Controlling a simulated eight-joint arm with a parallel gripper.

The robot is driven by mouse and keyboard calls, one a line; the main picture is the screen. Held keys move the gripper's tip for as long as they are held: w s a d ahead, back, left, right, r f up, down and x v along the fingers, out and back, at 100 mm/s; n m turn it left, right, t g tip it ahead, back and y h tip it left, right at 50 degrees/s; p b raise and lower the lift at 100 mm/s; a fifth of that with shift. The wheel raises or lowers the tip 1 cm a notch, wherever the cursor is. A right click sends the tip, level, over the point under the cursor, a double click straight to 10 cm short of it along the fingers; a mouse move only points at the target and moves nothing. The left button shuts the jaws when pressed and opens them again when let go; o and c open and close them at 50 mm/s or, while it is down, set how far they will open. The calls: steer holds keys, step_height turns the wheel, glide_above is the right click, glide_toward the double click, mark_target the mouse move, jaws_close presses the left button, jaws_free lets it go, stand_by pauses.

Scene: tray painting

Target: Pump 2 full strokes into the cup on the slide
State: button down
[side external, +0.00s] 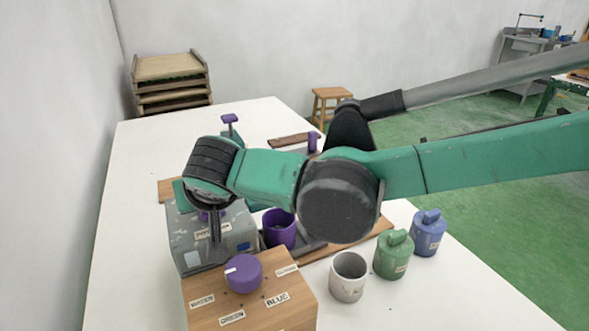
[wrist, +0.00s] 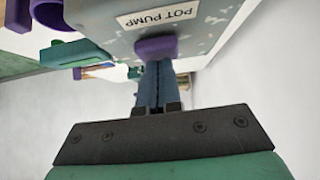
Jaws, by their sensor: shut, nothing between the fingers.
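The pot pump is a speckled grey box (side external: 187,257) with a "POT PUMP" label; it also fills the top of the wrist view (wrist: 215,25). A purple pump part (wrist: 155,48) sits by the label. My gripper (side external: 216,240) points down at the pump, its fingers shut with nothing between them. In the wrist view, the fingertips (wrist: 157,66) are at the purple part; I cannot tell whether they touch it. A purple cup (side external: 279,230) stands right of the pump, seemingly on the dark slide (side external: 309,245). Its inside is not visible, and my arm hides part of the area.
A wooden box (side external: 205,300) with a purple knob (side external: 243,272) and colour labels stands in front. A grey cup (side external: 348,278), a green lidded pot (side external: 393,257) and a blue lidded pot (side external: 429,234) stand right. The white table (side external: 135,230) is clear at left.

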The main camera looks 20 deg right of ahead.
steer(key=shift+r, duration=0.25)
steer(key=r, duration=0.2)
steer(key=s+r, duration=0.1)
steer(key=r, duration=0.1)
steer(key=shift+r, duration=0.25)
steer(key=v, duration=0.8)
steer(key=shift+s+r, duration=0.2)
step_height(320, 180, up, 4)
steer(key=shift+s+f, duration=0.15)
steer(key=shift+f, duration=0.1)
